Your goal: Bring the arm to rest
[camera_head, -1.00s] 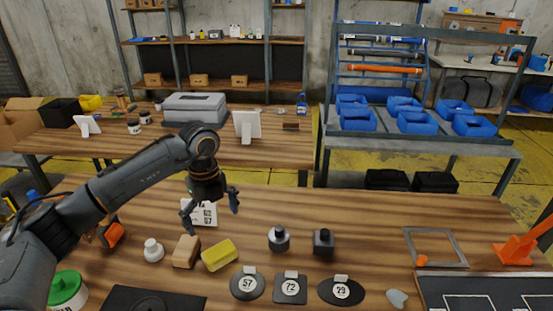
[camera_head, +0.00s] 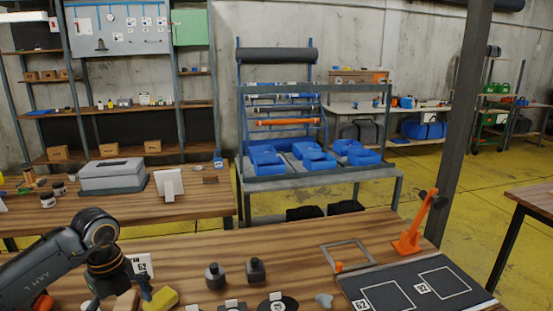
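My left arm (camera_head: 45,268) comes in from the lower left and bends down over the wooden workbench (camera_head: 300,245). My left gripper (camera_head: 120,297) points downward with its fingers spread and nothing seen between them. It is just above or in front of a tan block (camera_head: 127,301) and left of a yellow sponge (camera_head: 161,300). A white number card (camera_head: 142,265) stands behind it. The bottom edge of the picture cuts off part of the scene near the fingers. My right arm and gripper are not in view.
Two dark weights (camera_head: 215,275) stand on the bench with numbered black plates (camera_head: 277,304) in front. A rack with blue bins (camera_head: 313,157) stands behind.

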